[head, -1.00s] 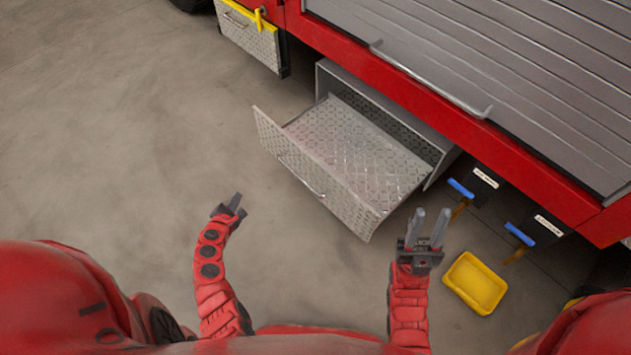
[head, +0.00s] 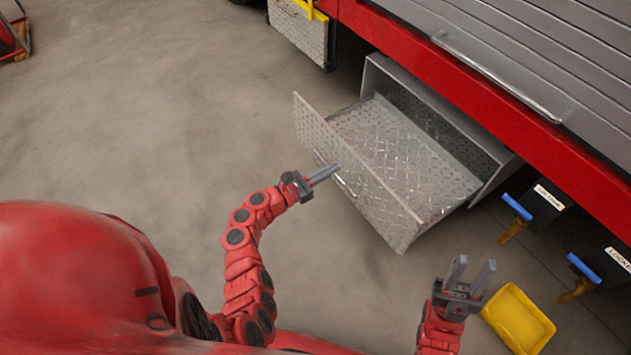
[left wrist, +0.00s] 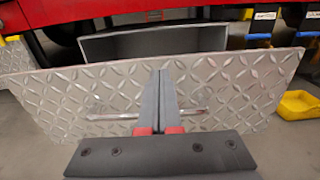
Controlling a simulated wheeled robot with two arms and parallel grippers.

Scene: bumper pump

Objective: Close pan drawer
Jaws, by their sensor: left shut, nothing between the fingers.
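The pan drawer (head: 400,155) is a grey diamond-plate drawer, pulled out from its housing under the red truck body and empty inside. Its front panel (head: 365,195) has a thin bar handle (head: 346,185). My left gripper (head: 336,170) is shut and empty, its tips at the front panel close to the handle; I cannot tell whether they touch. In the left wrist view the shut fingers (left wrist: 162,85) stand before the middle of the panel (left wrist: 230,95), with the handle (left wrist: 190,111) behind them. My right gripper (head: 474,270) is open and empty, to the right of the drawer's near corner.
A yellow tray (head: 518,320) lies on the floor beside my right gripper. Blue-handled valves (head: 517,207) stick out under the truck at the right. A closed diamond-plate box (head: 300,30) hangs at the back. The floor left of the drawer is clear.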

